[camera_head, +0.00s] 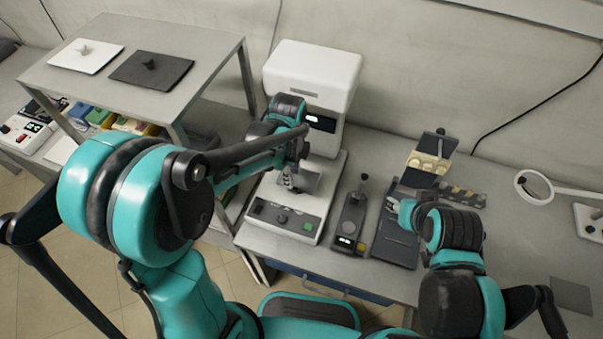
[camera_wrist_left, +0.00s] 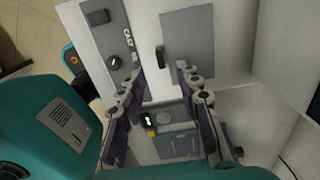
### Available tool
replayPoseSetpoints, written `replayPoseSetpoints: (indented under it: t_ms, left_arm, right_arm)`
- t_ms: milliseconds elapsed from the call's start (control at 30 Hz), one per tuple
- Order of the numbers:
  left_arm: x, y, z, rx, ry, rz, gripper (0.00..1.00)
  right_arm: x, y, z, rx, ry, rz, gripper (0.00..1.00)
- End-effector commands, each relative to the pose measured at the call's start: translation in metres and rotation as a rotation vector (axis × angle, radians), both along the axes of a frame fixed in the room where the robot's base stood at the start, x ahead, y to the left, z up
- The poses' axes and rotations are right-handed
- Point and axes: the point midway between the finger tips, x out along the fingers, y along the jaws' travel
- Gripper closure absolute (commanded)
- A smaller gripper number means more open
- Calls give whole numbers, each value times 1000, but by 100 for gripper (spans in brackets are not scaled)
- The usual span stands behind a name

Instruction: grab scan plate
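A grey square plate (camera_wrist_left: 190,35) with a dark upright handle lies on the white machine's bed and looks like the scan plate. In the head view the plate (camera_head: 312,180) is partly hidden by my left arm. My left gripper (camera_wrist_left: 160,70) is open, its two dark fingers spread. In the wrist view the handle appears between the fingertips, with a gap on each side; I see no contact. The left gripper (camera_head: 291,183) also shows over the bed in the head view. My right gripper (camera_head: 396,205) is by the dark tray, mostly hidden by its own wrist.
The white machine's tall head (camera_head: 312,75) stands behind the bed, close to my left arm. A small device (camera_head: 349,222) with a lit display stands right of it. A dark tray (camera_head: 396,247) lies further right. A white plate (camera_head: 86,57) and a black plate (camera_head: 151,71) lie on the shelf.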

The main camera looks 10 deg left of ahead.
Motion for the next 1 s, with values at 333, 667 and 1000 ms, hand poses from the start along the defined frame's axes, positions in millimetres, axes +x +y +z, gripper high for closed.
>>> replayPoseSetpoints:
  t_ms: [333, 667, 1000]
  left_arm:
    - [0, -1, -52, 0, -2, 3, 66]
    - [0, -1, -64, 0, -2, 4, 66]
    - [0, -1, -64, -1, -3, 4, 100]
  right_arm:
    - [0, 0, -23, 0, 0, 0, 60]
    - [0, 0, -25, 0, 0, 0, 60]
    - [0, 0, -25, 0, 0, 0, 60]
